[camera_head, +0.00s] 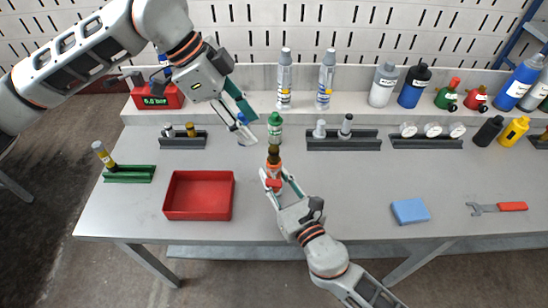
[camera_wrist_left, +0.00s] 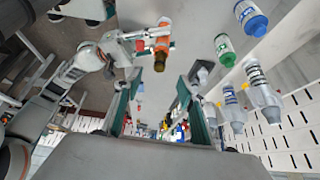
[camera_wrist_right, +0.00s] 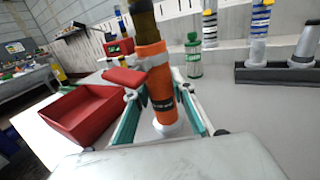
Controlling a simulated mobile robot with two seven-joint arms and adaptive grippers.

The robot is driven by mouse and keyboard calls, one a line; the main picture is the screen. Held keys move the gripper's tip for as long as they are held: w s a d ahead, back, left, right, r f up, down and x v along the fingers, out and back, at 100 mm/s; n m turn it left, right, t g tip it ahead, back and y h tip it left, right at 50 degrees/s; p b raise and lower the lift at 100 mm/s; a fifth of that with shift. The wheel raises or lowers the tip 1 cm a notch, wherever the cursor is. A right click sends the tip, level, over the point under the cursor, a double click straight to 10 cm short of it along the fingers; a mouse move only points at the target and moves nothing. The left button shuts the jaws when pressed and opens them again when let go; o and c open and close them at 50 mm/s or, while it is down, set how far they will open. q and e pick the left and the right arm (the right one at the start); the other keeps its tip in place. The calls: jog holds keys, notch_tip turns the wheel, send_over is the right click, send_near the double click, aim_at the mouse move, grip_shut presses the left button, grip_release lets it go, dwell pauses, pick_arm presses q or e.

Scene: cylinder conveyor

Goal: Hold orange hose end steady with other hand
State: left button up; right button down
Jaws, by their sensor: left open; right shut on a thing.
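The orange hose end (camera_head: 273,167) is an upright orange cylinder with a dark olive-brown upper part, a white lower end and a red lever at its side. My right gripper (camera_head: 273,180) is shut around its orange part, and the right wrist view shows the orange body (camera_wrist_right: 161,90) between the teal fingers. My left gripper (camera_head: 252,129) is open and empty, above and to the left of it in the head view. In the left wrist view the orange piece (camera_wrist_left: 161,45) shows beyond the open fingertips, apart from them.
A green-capped bottle (camera_head: 275,130) stands just behind the held piece. A red tray (camera_head: 168,205) lies to the left on the table. Black racks (camera_head: 345,146) line the back, with bottles on the shelf behind. A blue sponge (camera_head: 410,211) and a wrench (camera_head: 497,208) lie right.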

pick_arm(q)
jog(key=d+m, duration=0.1)
jog(key=m, duration=0.1)
jog(key=m+y, duration=0.6)
jog(key=m, duration=0.8)
send_near(274, 148)
notch_tip(274, 148, down, 11)
jog(key=shift+a+r, duration=0.15)
jog(key=shift+r, duration=0.05)
jog(key=c, duration=1.1)
grip_shut()
